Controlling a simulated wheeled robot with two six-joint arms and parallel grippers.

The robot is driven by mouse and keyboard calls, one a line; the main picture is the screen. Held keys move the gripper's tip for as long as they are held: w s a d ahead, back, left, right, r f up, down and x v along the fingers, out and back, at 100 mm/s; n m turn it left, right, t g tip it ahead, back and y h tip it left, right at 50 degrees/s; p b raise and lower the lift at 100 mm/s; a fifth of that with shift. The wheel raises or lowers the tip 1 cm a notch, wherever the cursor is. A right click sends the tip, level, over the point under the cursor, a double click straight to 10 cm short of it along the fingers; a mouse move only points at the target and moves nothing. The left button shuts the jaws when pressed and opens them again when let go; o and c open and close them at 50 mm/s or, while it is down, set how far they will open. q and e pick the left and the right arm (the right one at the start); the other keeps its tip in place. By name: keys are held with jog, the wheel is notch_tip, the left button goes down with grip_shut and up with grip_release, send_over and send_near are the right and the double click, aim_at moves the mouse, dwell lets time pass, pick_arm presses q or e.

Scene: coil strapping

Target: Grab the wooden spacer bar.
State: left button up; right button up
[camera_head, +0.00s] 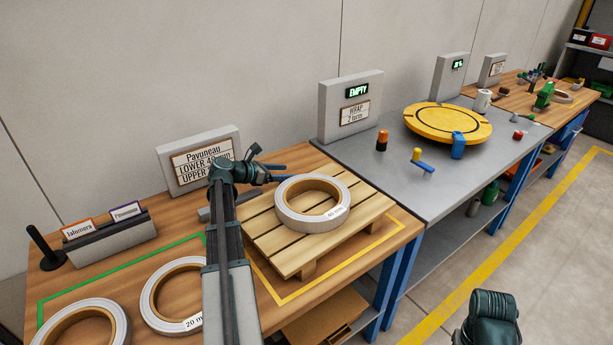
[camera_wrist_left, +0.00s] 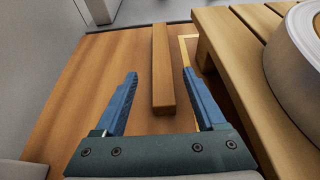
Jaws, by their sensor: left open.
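The wooden spacer bar (camera_wrist_left: 162,72) is a long, plain square-edged stick lying on the brown tabletop beside the pallet, in the left wrist view. My left gripper (camera_wrist_left: 160,75) is open, with its two blue fingers apart and the bar in line with the gap between them. I cannot tell how far above the bar the fingers are. In the head view my left gripper (camera_head: 277,171) is at the pallet's back left edge, and I cannot make out the bar there. My right gripper is not visible; only a dark part of that arm shows at the bottom right.
The slatted pallet (camera_head: 262,232) bears a coil (camera_head: 314,225) close to the right of the gripper; the pallet edge also shows in the wrist view (camera_wrist_left: 236,75). More coils (camera_head: 150,306) lie at the front left. A sign block (camera_head: 170,188) stands behind.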

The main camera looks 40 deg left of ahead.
pick_arm(q)
jog(key=shift+w+f, duration=0.1)
jog(key=shift+w+d+f, duration=0.1)
jog(key=shift+w+f, duration=0.1)
jog(key=b+x, duration=0.2)
jog(key=x, duration=0.2)
jog(key=shift+w+d+f, duration=0.15)
grip_shut()
